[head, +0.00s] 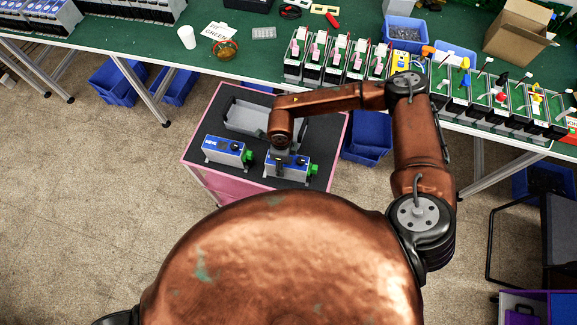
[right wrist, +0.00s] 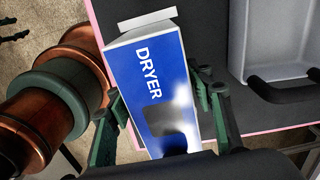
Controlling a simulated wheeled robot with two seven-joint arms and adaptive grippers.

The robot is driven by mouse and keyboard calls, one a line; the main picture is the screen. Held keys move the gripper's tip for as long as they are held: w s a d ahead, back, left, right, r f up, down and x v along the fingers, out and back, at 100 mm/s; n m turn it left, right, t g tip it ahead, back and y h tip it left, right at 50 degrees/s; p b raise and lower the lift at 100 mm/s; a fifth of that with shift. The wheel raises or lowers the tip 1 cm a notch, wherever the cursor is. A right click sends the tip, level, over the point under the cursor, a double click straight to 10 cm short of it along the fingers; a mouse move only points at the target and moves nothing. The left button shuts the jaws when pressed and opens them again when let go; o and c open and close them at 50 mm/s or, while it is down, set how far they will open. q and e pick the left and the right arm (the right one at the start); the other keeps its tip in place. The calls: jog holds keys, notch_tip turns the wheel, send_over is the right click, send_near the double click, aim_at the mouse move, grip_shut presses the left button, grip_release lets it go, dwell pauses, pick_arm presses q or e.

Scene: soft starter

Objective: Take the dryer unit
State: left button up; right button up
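The dryer unit (right wrist: 148,85), a blue and pale grey box lettered DRYER, lies between the fingers of my right gripper (right wrist: 160,95) in the right wrist view. The fingers stand spread on either side of it, and a gap shows along its lower left edge. In the head view a blue-topped unit with a green connector (head: 290,168) sits on the cart's dark top, partly hidden under my right gripper (head: 284,160). A similar blue unit (head: 226,150) lies to its left. My left gripper is out of view.
A grey tray with dark handles (head: 245,115) sits behind the units on the pink-sided cart (head: 330,165). The long green table (head: 185,65) stands behind, with several devices and a blue bin (head: 405,30). Blue bins (head: 366,140) stand beside the cart.

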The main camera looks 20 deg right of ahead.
jog(key=c, duration=1)
jog(key=shift+c, duration=0.2)
